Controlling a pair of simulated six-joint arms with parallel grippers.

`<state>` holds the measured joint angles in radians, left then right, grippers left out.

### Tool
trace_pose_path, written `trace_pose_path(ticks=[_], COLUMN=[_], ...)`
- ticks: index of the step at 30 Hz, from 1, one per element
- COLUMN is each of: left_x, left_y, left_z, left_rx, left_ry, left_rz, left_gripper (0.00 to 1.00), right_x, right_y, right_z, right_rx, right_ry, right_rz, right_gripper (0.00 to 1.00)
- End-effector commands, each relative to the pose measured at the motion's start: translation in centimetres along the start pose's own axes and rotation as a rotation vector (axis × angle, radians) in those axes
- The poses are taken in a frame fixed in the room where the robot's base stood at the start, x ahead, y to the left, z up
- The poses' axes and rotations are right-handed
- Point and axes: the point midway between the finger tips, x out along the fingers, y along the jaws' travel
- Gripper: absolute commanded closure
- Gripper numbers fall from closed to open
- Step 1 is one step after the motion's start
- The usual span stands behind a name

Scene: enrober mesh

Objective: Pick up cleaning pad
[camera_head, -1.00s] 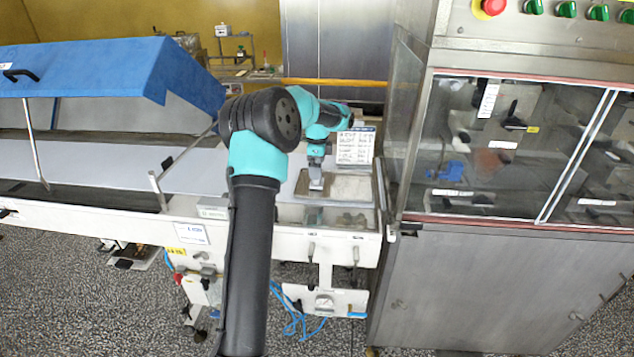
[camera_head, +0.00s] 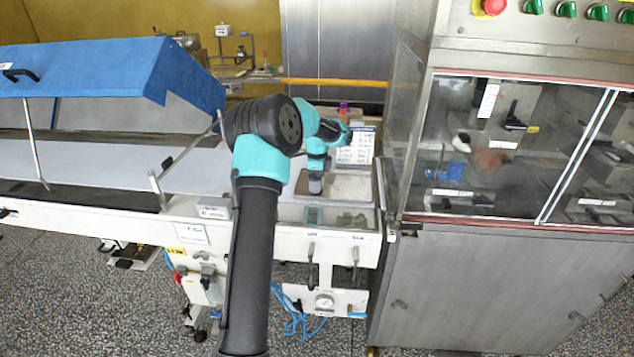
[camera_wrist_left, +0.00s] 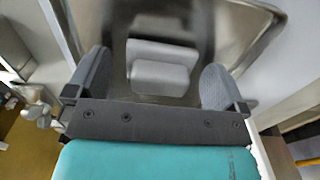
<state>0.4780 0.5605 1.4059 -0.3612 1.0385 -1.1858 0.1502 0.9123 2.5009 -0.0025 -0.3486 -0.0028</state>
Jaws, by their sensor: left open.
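The cleaning pad is most likely the pale grey two-part block (camera_wrist_left: 160,72) in the left wrist view. It lies in a shallow metal tray (camera_wrist_left: 240,32), between the two dark fingers of my left gripper (camera_wrist_left: 155,82). The gripper is open, with a gap on each side of the block; I cannot tell how far above it the fingertips are. In the head view my left gripper (camera_head: 315,185) points down over the tray (camera_head: 352,190). My right gripper is in neither view.
A printed sign (camera_head: 355,148) stands just behind the tray. A steel cabinet with glass doors (camera_head: 510,150) rises close on the right. The white conveyor belt (camera_head: 110,165) and raised blue cover (camera_head: 110,75) lie to the left.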

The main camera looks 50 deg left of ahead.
Motion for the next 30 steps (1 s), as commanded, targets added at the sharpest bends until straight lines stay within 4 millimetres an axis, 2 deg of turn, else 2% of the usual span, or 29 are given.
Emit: trace_pose_path(ticks=[3,19,30], left_x=[-0.02,-0.03,-0.38], left_y=[0.00,0.00,-0.02], left_z=[0.00,0.00,-0.01], left_rx=[0.000,0.000,0.000], left_ry=[0.000,0.000,0.000], left_rz=[0.000,0.000,-0.001], left_gripper=[0.03,0.54,0.55], right_x=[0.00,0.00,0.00], right_y=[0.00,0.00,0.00], right_z=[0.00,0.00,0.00], right_rx=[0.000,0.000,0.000], right_ry=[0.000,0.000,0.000], right_rz=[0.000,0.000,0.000], right_gripper=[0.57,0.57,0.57])
